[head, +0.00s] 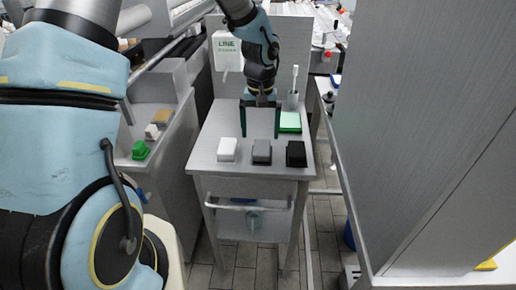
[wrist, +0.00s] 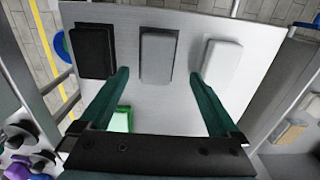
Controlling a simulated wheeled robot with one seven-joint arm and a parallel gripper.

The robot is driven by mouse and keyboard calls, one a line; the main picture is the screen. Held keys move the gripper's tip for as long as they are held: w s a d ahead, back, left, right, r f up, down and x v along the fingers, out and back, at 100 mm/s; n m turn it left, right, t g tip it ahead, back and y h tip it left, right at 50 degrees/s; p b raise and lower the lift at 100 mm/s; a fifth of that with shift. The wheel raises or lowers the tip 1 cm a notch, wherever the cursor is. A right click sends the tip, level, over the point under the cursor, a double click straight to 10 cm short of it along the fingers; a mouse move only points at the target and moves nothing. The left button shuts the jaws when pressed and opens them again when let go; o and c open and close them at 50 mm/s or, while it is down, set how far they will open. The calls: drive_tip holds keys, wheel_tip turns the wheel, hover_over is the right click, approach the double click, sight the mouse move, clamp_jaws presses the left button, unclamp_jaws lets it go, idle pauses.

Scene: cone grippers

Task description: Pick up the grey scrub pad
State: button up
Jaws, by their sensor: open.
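The grey scrub pad (head: 262,150) lies on the metal cart top (head: 208,138), between a white pad (head: 227,148) on its left and a black pad (head: 295,152) on its right. My gripper (head: 260,134) is open and empty above the cart, behind the grey pad. In the wrist view the grey pad (wrist: 157,54) lies beyond the fingertips, roughly midway between the two green fingers. The black pad (wrist: 94,52) is to its left there and the white pad (wrist: 220,62) to its right.
A green pad (head: 290,121) lies at the back right of the cart, near a holder with a white brush (head: 294,82). A side counter at left carries a green brush (head: 140,150) and small blocks. A tall grey cabinet (head: 420,130) stands close on the right.

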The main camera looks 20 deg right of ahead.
sight(262, 147)
drive_tip(key=shift+s+d+f+p, duration=0.1)
drive_tip(key=shift+f+p, duration=0.4)
drive_tip(key=shift+f, duration=1.1)
drive_tip(key=shift+s+d+f+p, duration=0.1)
drive_tip(key=shift+f+p, duration=0.35)
drive_tip(key=shift+f, duration=1.15)
drive_tip(key=shift+c, duration=0.2)
drive_tip(key=c, duration=1.4)
